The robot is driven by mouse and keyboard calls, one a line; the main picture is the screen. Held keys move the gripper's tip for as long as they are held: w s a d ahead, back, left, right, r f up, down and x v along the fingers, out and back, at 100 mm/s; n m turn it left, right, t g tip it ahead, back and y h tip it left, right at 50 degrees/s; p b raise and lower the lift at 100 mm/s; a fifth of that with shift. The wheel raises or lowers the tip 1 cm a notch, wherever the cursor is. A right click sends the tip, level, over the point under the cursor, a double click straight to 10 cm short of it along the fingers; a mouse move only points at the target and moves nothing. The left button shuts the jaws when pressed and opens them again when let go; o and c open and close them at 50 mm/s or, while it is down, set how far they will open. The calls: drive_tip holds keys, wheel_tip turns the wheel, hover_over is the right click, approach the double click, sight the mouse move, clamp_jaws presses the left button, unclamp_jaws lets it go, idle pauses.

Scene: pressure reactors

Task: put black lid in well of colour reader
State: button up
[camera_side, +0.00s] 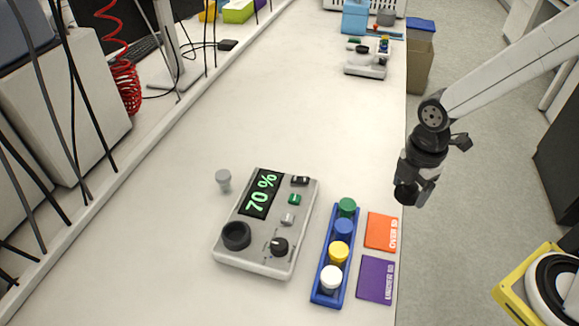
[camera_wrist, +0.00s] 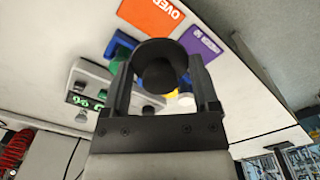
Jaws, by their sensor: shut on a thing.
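The colour reader (camera_side: 255,258) is a pale grey box on the bench, its display (camera_side: 261,194) reading 70 %. Its well (camera_side: 236,235) is a dark round opening with a raised ring at the near left of its top. My gripper (camera_side: 412,185) is in the air at the bench's right edge, right of and apart from the reader. In the wrist view its two fingers are shut on the black lid (camera_wrist: 160,52), a wide disc with a round knob. In the side view the lid (camera_side: 405,194) shows as a dark shape at the fingertips. The lid hides part of the reader in the wrist view.
A blue rack (camera_side: 315,293) with green, blue, yellow and white capped vials stands right of the reader. Orange (camera_side: 381,232) and purple (camera_side: 375,280) cards lie beyond it. A grey-capped vial (camera_side: 223,179) stands left of the reader.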

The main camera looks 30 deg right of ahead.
drive_tip(key=shift+w+a, duration=0.25)
drive_tip(key=shift+w, duration=0.15)
drive_tip(key=w+a+n, duration=0.3)
drive_tip(key=w+a, duration=0.7)
drive_tip(key=a, duration=0.3)
drive_tip(key=w+a+n, duration=0.2)
drive_tip(key=a+n, duration=0.1)
drive_tip(key=a, duration=1.5)
drive_tip(key=shift+w+f, duration=0.2)
drive_tip(key=shift+f, duration=0.15)
drive_tip(key=shift+d+f, duration=0.1)
drive_tip(key=shift+f, duration=0.1)
drive_tip(key=shift+f, duration=1.7)
drive_tip(key=shift+f, duration=0.2)
drive_tip(key=shift+f, duration=0.35)
